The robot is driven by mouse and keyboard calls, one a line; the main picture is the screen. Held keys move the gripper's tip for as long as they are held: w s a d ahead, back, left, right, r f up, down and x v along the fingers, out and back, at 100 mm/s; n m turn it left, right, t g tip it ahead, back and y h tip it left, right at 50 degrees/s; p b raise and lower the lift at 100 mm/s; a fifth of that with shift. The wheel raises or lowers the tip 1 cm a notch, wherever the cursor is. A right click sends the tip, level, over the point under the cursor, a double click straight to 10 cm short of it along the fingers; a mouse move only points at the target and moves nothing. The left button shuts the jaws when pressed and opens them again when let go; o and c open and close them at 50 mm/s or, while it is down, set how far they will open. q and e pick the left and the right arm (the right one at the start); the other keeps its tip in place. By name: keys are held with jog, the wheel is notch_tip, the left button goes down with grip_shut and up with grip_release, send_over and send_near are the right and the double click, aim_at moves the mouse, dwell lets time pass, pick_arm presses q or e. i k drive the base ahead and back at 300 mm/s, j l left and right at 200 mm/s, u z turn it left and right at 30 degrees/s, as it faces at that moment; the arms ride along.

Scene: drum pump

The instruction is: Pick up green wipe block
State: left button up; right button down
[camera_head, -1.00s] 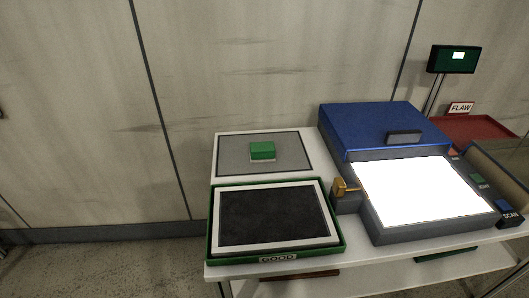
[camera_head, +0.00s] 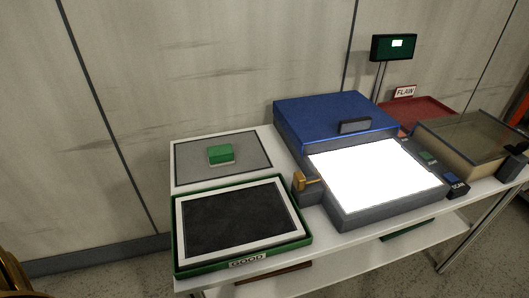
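The green wipe block (camera_head: 221,154) lies on a grey mat (camera_head: 190,170) at the back left of the white table (camera_head: 268,140). A thin pale layer shows along its lower edge. Nothing touches the block from above and its top is fully visible.
A green-rimmed GOOD tray (camera_head: 177,262) with a dark panel is in front of the mat. A blue-lidded scanner (camera_head: 330,112) with a bright white bed stands to the right, with a brass latch (camera_head: 306,181). Behind are a red FLAW tray (camera_head: 425,108) and a display (camera_head: 394,47).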

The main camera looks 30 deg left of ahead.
aim_at(222, 154)
jog(key=j+z, duration=0.3)
jog(key=j, duration=0.15)
jog(key=k+j+z, duration=0.25)
jog(key=j, duration=0.15)
jog(key=j+z, duration=0.3)
jog(key=k+j+z, duration=0.25)
jog(key=j, duration=0.2)
